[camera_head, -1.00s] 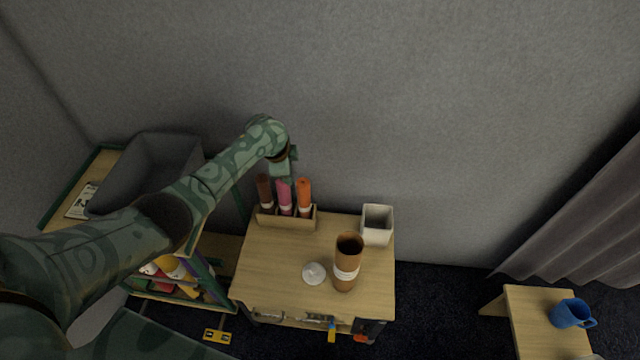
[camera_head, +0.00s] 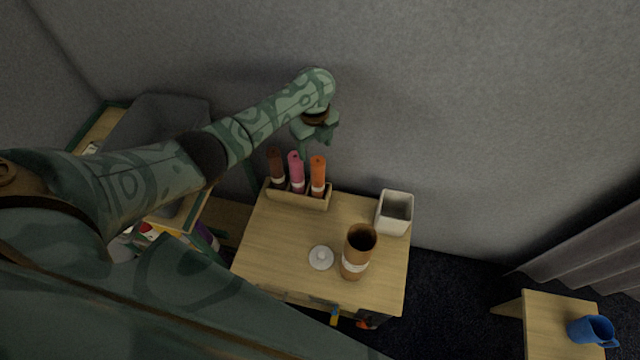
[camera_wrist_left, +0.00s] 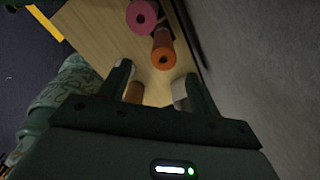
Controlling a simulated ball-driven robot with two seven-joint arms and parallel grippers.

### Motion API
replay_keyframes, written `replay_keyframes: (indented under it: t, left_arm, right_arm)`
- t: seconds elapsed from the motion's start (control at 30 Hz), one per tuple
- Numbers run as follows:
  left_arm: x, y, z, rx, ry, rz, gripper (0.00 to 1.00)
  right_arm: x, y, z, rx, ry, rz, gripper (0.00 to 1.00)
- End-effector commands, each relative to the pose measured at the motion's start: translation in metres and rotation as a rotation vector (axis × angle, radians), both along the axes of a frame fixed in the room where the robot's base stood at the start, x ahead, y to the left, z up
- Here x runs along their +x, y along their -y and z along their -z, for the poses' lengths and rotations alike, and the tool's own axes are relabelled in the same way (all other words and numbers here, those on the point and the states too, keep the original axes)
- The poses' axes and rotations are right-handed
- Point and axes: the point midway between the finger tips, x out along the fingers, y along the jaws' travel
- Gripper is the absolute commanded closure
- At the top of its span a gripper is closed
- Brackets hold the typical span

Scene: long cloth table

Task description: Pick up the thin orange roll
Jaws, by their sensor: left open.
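The thin orange roll (camera_head: 318,175) stands upright in a small wooden holder (camera_head: 298,199) at the back left of the table, at the right end of a row with a pink roll (camera_head: 296,172) and a brown roll (camera_head: 276,169). In the left wrist view the orange roll (camera_wrist_left: 163,53) shows end-on, beyond the fingers. My left gripper (camera_wrist_left: 157,88) is open and empty, and in the head view it (camera_head: 309,146) hangs above and behind the rolls. It does not touch the orange roll. My right gripper is not in view.
On the wooden table (camera_head: 270,248) stand a tall brown cup-like cylinder (camera_head: 357,252), a small white lidded item (camera_head: 321,257) and a square white container (camera_head: 395,212). A grey wall rises close behind. A blue mug (camera_head: 591,330) is on a separate stand at right.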

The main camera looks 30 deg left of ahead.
Motion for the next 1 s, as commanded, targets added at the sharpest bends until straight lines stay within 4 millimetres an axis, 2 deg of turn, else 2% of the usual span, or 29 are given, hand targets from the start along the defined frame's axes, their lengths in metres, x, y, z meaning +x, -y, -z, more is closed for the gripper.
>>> replay_keyframes:
  t: [0.03,0.1,0.2,0.43,0.7,0.93,0.97,1.0]
  left_arm:
    - [-0.001,0.000,0.023,0.000,-0.008,0.000,0.37]
    - [-0.001,0.000,0.036,0.000,-0.005,0.000,0.37]
    - [0.000,0.000,0.048,0.000,-0.003,-0.001,0.37]
    - [0.001,0.001,0.060,0.000,-0.001,-0.001,0.37]
    - [0.005,0.004,0.104,0.002,-0.004,-0.002,0.37]
    - [0.006,0.005,0.102,0.001,0.003,-0.002,0.37]
    - [0.006,0.005,0.102,0.001,0.003,-0.002,0.43]
    - [0.006,0.005,0.101,0.001,0.003,-0.002,0.54]
  right_arm:
    - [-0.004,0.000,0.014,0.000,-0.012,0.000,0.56]
    - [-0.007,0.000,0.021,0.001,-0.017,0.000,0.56]
    - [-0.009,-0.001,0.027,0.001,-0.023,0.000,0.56]
    - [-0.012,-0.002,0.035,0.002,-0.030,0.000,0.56]
    - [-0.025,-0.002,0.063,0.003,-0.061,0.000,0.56]
    - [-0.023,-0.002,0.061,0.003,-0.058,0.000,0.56]
    - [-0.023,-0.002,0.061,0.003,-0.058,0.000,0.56]
    - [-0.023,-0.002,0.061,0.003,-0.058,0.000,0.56]
